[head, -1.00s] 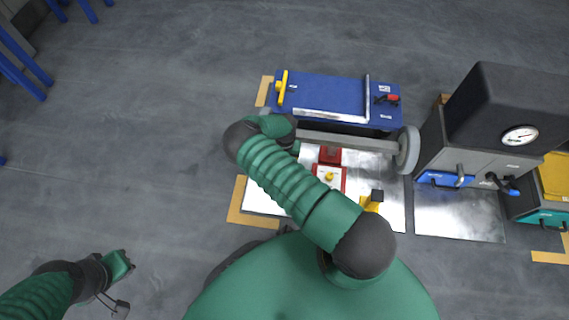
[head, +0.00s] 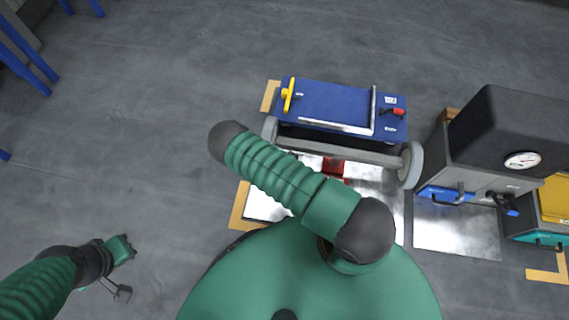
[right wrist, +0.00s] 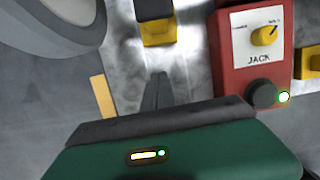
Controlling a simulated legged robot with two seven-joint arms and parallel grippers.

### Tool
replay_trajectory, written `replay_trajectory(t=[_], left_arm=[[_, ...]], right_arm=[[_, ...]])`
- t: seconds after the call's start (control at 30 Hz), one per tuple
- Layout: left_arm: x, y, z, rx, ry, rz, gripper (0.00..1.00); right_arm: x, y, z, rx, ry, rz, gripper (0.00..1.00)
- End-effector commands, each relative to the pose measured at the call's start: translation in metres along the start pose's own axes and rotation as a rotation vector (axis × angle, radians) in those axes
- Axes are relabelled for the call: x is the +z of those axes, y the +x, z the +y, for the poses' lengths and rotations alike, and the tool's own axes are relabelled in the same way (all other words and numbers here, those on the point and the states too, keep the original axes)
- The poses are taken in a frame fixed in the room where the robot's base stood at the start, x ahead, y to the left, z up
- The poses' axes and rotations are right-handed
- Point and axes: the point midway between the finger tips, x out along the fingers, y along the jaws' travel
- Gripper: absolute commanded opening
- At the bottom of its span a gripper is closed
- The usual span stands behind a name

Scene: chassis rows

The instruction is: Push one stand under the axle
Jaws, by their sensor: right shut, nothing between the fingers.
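The grey axle (head: 350,153) runs between two wheels (head: 412,166) in front of a blue cart in the head view. The red jack (head: 333,166) is at its middle, mostly hidden by my right arm; it shows clearly in the right wrist view (right wrist: 236,66). There, a yellow stand with a black top (right wrist: 158,32) is left of the jack, and another yellow stand (right wrist: 309,62) is cut off at the right edge. My right gripper (right wrist: 159,78) is shut and empty, pointing toward the left stand with a gap visible. It is hidden in the head view. My left gripper (head: 129,251) hangs over bare floor.
The blue cart (head: 335,104) carries a yellow handle and a red-handled tool. A grey cabinet with a black top and gauge (head: 500,140) stands right of the axle. A shiny floor plate (head: 455,232) lies before it.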

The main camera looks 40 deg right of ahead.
Motion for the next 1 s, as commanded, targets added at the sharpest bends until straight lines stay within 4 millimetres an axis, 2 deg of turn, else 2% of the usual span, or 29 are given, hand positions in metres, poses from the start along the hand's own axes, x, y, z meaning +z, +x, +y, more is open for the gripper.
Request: replay_trajectory(t=[0.03,0.43,0.53,0.7,1.0], left_arm=[[0.002,0.01,0.0,0.0,0.001,0.0,0.0],[0.016,0.066,0.001,0.001,0.002,0.0,0.0],[0.018,0.075,0.001,0.0,0.002,0.0,0.0],[0.019,0.083,0.001,0.0,0.002,0.0,0.0],[0.019,0.082,0.001,0.001,0.002,0.001,0.0]], right_arm=[[-0.001,0.013,-0.001,0.001,0.003,0.002,0.0],[-0.001,0.104,0.0,0.002,0.004,0.005,0.0],[0.018,0.106,0.001,0.004,0.01,0.002,0.0],[0.036,0.108,0.0,0.005,0.005,0.005,0.0],[0.04,0.106,0.0,0.003,0.002,0.005,0.0]])
